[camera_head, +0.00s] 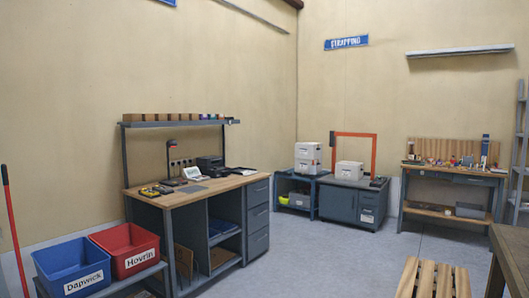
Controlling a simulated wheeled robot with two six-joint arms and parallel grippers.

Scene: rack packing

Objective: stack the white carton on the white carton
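Two white cartons (308,159) stand one on the other on a blue-grey shelf stand (286,181) in the far corner. Another white carton (349,171) sits alone on a grey cabinet (339,202) just right of the stand, by an orange-red frame (376,152). All are some distance away across the floor. Neither of my grippers shows in the head view.
A workbench (168,196) with drawers stands at left, beside blue (50,262) and red (108,237) bins on a low rack. Another bench (478,177) stands at the right wall. A wooden pallet (432,279) and table edge (512,250) are near right. Mid-floor (330,255) is clear.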

